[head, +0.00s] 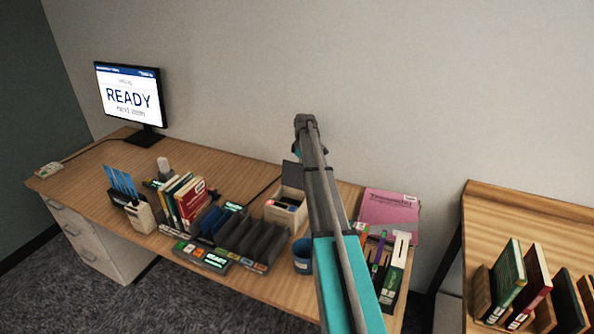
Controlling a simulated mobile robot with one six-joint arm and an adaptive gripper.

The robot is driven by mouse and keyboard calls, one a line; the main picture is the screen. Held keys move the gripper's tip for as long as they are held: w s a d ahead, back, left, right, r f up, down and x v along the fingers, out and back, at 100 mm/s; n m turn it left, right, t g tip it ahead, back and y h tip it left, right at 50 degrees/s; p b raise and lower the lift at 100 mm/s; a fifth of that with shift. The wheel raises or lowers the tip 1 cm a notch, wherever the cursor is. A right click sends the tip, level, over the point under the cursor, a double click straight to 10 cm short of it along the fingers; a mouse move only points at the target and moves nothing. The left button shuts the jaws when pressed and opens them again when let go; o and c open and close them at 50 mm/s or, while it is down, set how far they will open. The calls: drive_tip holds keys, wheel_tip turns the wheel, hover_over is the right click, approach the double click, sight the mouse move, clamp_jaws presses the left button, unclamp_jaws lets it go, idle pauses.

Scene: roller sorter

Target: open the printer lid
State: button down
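A small cream box (288,208), which looks like the printer, stands on the wooden desk (95,183), just left of my arm. A dark flat panel (291,174) stands upright at its back. I cannot tell whether this panel is the lid, raised, or a separate thing. A dark slot with small coloured marks shows on the box's front. My arm rises from the bottom of the view and passes close to the box's right side, hiding what is behind it.
Left of the box stand a dark slotted rack (250,240), upright books (185,198) and a card holder (122,186). A blue cup (303,256) is in front. A pink folder (389,210) lies right of my arm. A monitor (130,95) reads READY.

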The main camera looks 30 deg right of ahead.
drive_tip(key=shift+w+d+r, duration=0.1)
drive_tip(key=shift+w+d, duration=0.35)
drive_tip(key=shift+w, duration=0.25)
drive_tip(key=c, duration=0.7)
unclamp_jaws()
drive_tip(key=shift+w+f, duration=0.15)
drive_tip(key=shift+f, duration=0.05)
drive_tip(key=shift+s+a, duration=0.1)
drive_tip(key=shift+s, duration=0.1)
drive_tip(key=shift+w, duration=0.1)
